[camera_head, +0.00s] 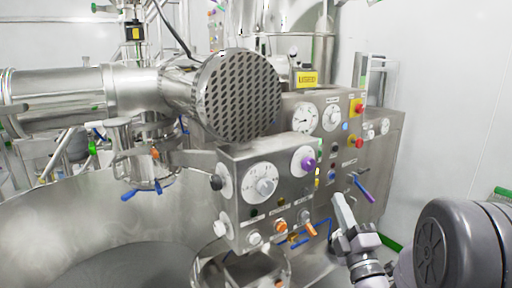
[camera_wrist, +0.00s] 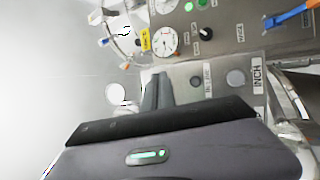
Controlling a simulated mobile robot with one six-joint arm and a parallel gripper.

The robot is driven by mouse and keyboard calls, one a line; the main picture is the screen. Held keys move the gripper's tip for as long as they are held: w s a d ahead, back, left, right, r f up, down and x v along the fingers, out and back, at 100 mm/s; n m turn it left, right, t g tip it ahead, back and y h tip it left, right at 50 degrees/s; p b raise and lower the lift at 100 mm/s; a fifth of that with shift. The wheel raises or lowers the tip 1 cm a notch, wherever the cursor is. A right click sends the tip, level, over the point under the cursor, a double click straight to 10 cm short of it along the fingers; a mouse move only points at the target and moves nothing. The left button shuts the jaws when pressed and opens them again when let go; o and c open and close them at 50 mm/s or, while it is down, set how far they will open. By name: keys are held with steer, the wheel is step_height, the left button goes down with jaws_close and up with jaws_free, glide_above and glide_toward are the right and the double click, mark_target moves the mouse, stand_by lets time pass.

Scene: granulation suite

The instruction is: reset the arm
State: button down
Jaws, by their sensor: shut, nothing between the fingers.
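My gripper (camera_head: 338,198) shows at the lower right of the head view, in front of the steel control panel. Its fingers point up and slightly left, away from my arm's large grey joint at the right edge. In the wrist view my gripper (camera_wrist: 158,78) is shut and empty. Its dark body with a green light fills the bottom, and its fingers stand before the panel's grey face. I cannot tell how far the fingertips are from the panel.
A steel control box (camera_head: 233,205) with dials and knobs stands left of my gripper. A purple-handled lever (camera_head: 365,188) sticks out just right of the fingers. A large steel bowl (camera_head: 60,220) fills the lower left. A perforated round cover (camera_head: 240,95) hangs above. White wall (camera_head: 455,110) lies at right.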

steer(key=s+a+r+n+g+y, duration=0.1)
steer(key=s+a+n+g+y, duration=0.55)
steer(key=a+n, duration=0.5)
steer(key=s+a+r+n+g+y, duration=0.1)
steer(key=s+a+n+g+y, duration=0.6)
steer(key=a+n, duration=0.45)
steer(key=s+f+n+g+h, duration=0.6)
steer(key=s+f+n+g, duration=0.15)
steer(key=s+n, duration=0.6)
steer(key=s+d+f+n+t+h, duration=0.1)
steer(key=d+n+t+h, duration=0.1)
steer(key=d+n+h, duration=0.2)
steer(key=s+d+f+n+t+h, duration=0.1)
steer(key=d+n+h, duration=0.3)
steer(key=d+n, duration=0.4)
steer(key=shift+d+f+n+t, duration=0.35)
steer(key=shift+f+n+t, duration=0.1)
steer(key=shift+t, duration=0.05)
